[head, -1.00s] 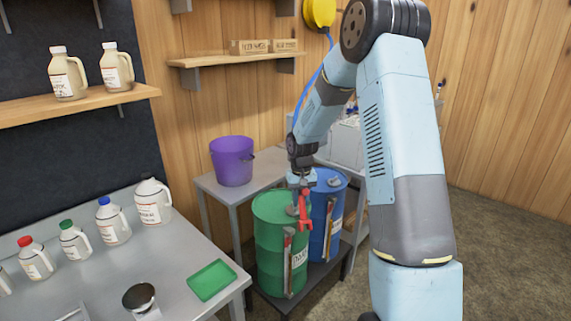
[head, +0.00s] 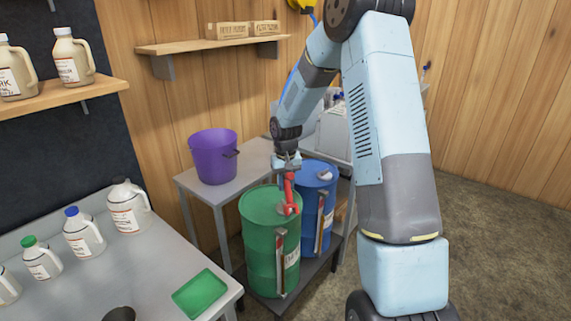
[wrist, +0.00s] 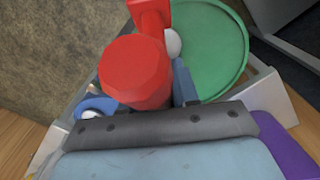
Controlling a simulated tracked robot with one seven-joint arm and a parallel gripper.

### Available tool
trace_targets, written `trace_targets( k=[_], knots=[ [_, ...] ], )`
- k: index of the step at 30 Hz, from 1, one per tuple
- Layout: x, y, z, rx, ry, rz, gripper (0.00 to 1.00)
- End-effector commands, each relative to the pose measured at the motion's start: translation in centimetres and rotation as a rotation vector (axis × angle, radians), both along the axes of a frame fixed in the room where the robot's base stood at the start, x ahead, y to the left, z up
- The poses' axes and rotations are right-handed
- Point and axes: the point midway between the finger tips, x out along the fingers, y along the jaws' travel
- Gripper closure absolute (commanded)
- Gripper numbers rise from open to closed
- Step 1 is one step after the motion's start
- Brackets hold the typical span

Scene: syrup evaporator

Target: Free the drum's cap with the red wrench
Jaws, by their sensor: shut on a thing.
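A green drum (head: 262,240) stands on a low dark stand, with a blue drum (head: 327,185) behind it to the right. My gripper (head: 287,168) points down above the green drum's right rim, shut on the red wrench (head: 290,190). The wrench hangs down, its lower end over the right part of the green lid. In the wrist view its thick red end (wrist: 135,75) fills the middle, and the green lid (wrist: 218,45) lies beyond. A pale cap (wrist: 173,43) shows beside the wrench; whether the wrench grips it is hidden. The blue drum has a grey cap (head: 325,175).
A purple bucket (head: 213,160) stands on a grey table behind the drums. A steel bench (head: 150,262) at left holds several jugs and a green tray (head: 200,294). A wooden shelf (head: 210,43) is on the wall. Open floor lies at right.

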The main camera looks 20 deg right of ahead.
Motion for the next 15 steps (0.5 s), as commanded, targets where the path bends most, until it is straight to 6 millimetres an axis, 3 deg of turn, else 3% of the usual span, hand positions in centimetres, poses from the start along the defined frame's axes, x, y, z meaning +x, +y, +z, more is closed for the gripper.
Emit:
trace_targets(
  k=[8,15],
  knots=[
    [0.6,1.9,1.0,0.002,-0.135,0.04,1.0],
    [1.5,2.3,2.6,0.012,-0.322,0.061,1.0]
  ],
)
